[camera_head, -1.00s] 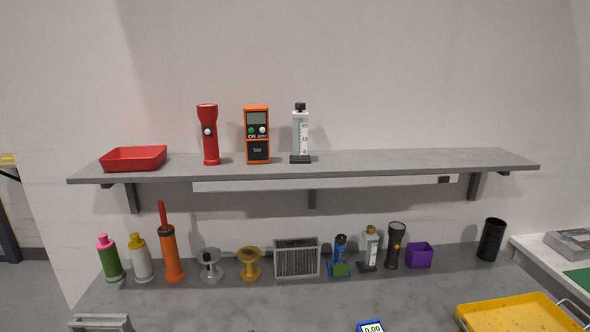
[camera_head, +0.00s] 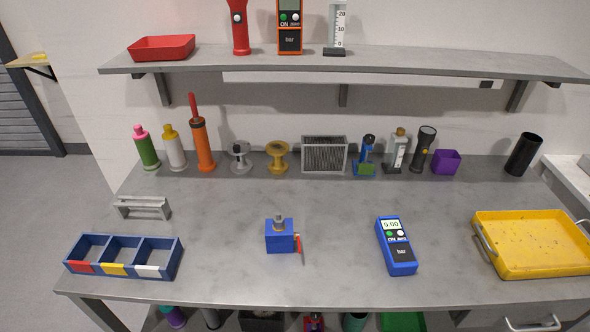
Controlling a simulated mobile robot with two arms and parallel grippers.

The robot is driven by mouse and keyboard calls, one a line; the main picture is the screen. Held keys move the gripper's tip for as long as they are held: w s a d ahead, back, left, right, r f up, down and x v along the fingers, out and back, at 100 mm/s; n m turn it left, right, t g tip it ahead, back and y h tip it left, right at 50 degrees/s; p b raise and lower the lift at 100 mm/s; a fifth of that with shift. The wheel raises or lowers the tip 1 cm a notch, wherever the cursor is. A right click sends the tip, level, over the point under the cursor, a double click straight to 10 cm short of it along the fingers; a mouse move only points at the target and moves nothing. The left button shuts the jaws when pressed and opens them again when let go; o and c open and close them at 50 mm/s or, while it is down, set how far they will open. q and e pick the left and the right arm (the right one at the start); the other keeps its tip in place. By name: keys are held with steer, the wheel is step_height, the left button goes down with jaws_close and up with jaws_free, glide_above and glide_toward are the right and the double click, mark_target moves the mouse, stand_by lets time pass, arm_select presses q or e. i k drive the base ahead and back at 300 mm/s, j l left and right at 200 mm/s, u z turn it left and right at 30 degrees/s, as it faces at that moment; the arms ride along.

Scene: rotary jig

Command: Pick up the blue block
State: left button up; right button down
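A blue block (camera_head: 279,237) sits on the grey workbench, a little left of the middle. It has a grey metal knob on top and a small red lever at its right side. Nothing touches it, and free bench surface surrounds it. Neither of my grippers shows in the head view.
A blue three-compartment tray (camera_head: 111,274) and a grey bracket (camera_head: 143,207) are to the left. A blue meter (camera_head: 396,250) and a yellow tray (camera_head: 533,265) are to the right. Bottles, spools and a speaker-like box (camera_head: 324,156) line the back, under a shelf (camera_head: 340,62).

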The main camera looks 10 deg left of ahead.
mark_target(277, 241)
steer(key=l+u, duration=0.55)
steer(key=u, duration=0.2)
